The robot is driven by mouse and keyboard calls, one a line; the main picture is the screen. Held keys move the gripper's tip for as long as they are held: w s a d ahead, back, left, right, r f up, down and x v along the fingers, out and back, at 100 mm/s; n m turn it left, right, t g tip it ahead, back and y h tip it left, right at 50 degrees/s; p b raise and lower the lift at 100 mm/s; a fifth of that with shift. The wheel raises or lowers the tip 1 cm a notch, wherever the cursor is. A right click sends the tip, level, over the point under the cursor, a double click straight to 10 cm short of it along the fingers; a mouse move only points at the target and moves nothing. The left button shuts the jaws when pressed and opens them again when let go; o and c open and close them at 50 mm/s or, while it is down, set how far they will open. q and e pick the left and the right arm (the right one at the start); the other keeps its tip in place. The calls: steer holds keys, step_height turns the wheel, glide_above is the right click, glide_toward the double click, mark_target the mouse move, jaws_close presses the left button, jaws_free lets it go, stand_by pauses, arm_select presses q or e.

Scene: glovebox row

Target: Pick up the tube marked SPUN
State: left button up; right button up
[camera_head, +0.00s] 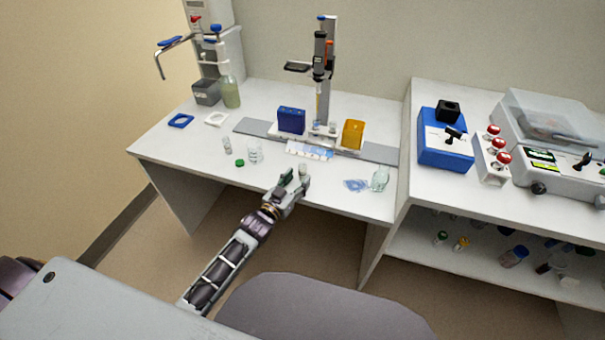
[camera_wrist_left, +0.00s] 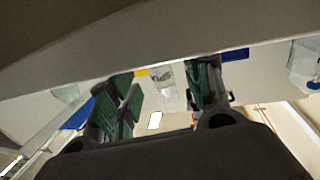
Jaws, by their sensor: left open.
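A clear tube with dark lettering that looks like SPUN (camera_wrist_left: 164,76) shows in the left wrist view, between my two green-padded fingers and beyond them. The lettering is small and partly blurred. In the head view a small pale tube (camera_head: 303,169) stands near the bench's front edge, just by the fingertips of my left gripper (camera_head: 294,176). It also shows in the wrist view (camera_wrist_left: 160,92), open and empty, with a gap on both sides of the tube. I cannot tell how far the tube is from the fingers. My right gripper is out of view.
The white bench (camera_head: 205,150) holds a beaker (camera_head: 254,152), a small vial (camera_head: 227,145), a green cap (camera_head: 239,163), a blue box (camera_head: 291,121) and an amber block (camera_head: 352,134). A grey chair (camera_head: 320,310) is in front.

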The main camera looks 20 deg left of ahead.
mark_target(300, 173)
arm_select(q)
steer(key=shift+x, duration=1.85)
steer(key=shift+w+d, duration=0.1)
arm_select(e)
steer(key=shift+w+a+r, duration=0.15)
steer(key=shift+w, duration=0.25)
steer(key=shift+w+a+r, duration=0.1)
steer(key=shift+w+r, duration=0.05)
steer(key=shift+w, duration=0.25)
arm_select(q)
steer(key=c, duration=1)
steer(key=shift+c, duration=0.4)
steer(key=shift+r, duration=0.75)
step_height(300, 173, up, 8)
steer(key=p, duration=0.1)
steer(key=shift+r, duration=0.25)
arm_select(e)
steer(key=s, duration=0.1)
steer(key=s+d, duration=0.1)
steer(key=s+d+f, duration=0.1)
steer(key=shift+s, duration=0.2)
